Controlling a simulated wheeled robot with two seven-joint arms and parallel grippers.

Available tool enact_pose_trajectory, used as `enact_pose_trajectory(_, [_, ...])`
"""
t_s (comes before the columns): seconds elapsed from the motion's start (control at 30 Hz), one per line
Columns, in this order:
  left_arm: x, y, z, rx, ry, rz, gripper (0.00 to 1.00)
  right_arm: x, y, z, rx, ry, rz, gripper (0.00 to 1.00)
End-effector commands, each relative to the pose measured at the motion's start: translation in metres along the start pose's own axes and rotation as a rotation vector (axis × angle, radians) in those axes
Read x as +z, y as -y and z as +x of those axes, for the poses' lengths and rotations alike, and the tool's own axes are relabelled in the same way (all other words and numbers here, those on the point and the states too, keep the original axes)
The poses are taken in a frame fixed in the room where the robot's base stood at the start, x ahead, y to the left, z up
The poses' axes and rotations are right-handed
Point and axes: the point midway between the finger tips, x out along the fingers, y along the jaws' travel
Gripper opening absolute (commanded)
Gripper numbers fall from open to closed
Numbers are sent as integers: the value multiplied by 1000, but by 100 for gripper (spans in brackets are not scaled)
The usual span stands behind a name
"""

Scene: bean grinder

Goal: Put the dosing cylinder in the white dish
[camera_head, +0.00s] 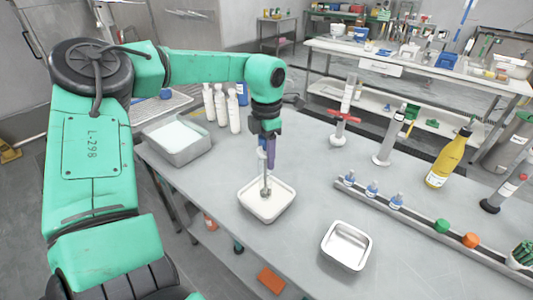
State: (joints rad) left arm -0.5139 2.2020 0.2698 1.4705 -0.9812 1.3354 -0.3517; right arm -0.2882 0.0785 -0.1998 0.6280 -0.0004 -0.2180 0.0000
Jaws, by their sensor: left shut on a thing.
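The white dish (249,205) sits on the grey table near its front edge. My left gripper (267,158) points down above the dish and is shut on the dosing cylinder (266,180). The cylinder is a thin, upright metal piece, and its lower end is inside the dish's outline. I cannot tell whether it touches the dish's bottom. The gripper hides the cylinder's upper part. My right gripper is not in view.
A metal tray (347,246) lies to the right of the dish. A larger grey container (178,145) stands to the left, beside several white bottles (221,106). A long rail with small bottles and a yellow bottle (450,158) are at right. The table between is clear.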

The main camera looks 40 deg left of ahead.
Motion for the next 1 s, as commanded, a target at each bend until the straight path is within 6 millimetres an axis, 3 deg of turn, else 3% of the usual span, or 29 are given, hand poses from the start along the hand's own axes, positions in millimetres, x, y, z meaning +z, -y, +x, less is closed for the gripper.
enact_pose_trajectory(0.27, [0, 0, 5, 1, 3, -1, 0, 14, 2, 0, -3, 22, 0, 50])
enact_pose_trajectory(0.3, [0, 0, 6, 1, 2, 0, 53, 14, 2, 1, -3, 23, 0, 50])
enact_pose_trajectory(0.37, [0, 0, 5, 1, 2, 0, 76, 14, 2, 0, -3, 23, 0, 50])
enact_pose_trajectory(0.4, [0, 0, 5, 1, 1, 0, 79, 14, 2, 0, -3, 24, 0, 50])
enact_pose_trajectory(0.77, [1, -1, -1, 2, 2, 0, 79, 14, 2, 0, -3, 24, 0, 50])
enact_pose_trajectory(0.87, [1, -1, -19, 5, 5, -2, 79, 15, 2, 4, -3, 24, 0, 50])
enact_pose_trajectory(1.0, [1, -1, -58, 6, 7, -1, 79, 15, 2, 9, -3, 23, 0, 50])
